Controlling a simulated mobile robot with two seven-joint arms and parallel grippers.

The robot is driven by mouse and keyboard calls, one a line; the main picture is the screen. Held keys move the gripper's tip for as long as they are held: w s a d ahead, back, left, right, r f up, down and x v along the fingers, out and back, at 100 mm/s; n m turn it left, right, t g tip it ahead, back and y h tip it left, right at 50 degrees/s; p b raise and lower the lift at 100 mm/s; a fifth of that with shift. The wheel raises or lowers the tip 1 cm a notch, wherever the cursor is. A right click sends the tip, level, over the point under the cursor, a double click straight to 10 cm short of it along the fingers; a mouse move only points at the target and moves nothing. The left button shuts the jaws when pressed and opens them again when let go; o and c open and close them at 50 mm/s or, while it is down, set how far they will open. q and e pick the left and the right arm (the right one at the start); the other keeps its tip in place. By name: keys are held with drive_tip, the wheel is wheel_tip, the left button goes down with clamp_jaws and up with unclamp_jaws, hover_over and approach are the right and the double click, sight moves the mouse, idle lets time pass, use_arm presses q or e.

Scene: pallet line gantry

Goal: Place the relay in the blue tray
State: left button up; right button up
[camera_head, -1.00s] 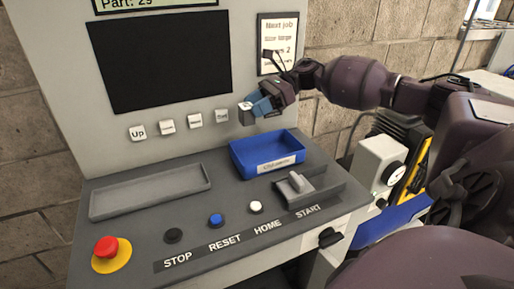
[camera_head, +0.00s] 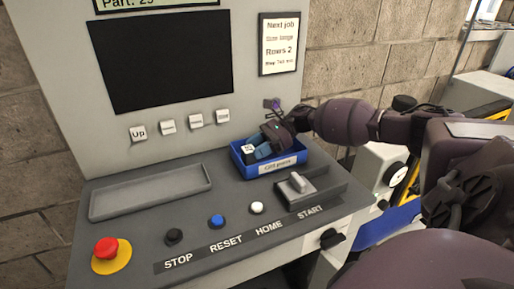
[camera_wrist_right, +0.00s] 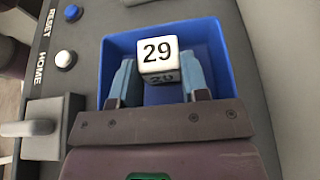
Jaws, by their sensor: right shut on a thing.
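The relay (camera_wrist_right: 157,52) is a small white block marked 29, held between the two blue fingers of my right gripper (camera_wrist_right: 158,82). In the head view the relay (camera_head: 249,149) shows at the tips of my right gripper (camera_head: 257,151), at the blue tray (camera_head: 278,167). In the wrist view the relay appears within the outline of the blue tray (camera_wrist_right: 113,46), near its far part. I cannot tell whether it touches the tray floor. My left gripper is not in view.
The tray stands on a grey console with a lever switch (camera_head: 296,187) in front of it. A grey empty tray (camera_head: 150,192), a red stop button (camera_head: 107,247) and several buttons lie to the left. The upright panel with a dark screen (camera_head: 160,58) rises behind.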

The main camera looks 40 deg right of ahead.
drive_tip(key=shift+f, duration=0.15)
drive_tip(key=o, duration=1.1)
drive_tip(key=shift+o, duration=0.2)
drive_tip(key=shift+r, duration=0.25)
drive_tip(key=b+v, duration=0.1)
drive_tip(key=v, duration=0.9)
drive_tip(key=shift+d, duration=0.3)
drive_tip(key=shift+s+d+r, duration=0.25)
drive_tip(key=shift+d+r, duration=0.1)
drive_tip(key=shift+d, duration=0.2)
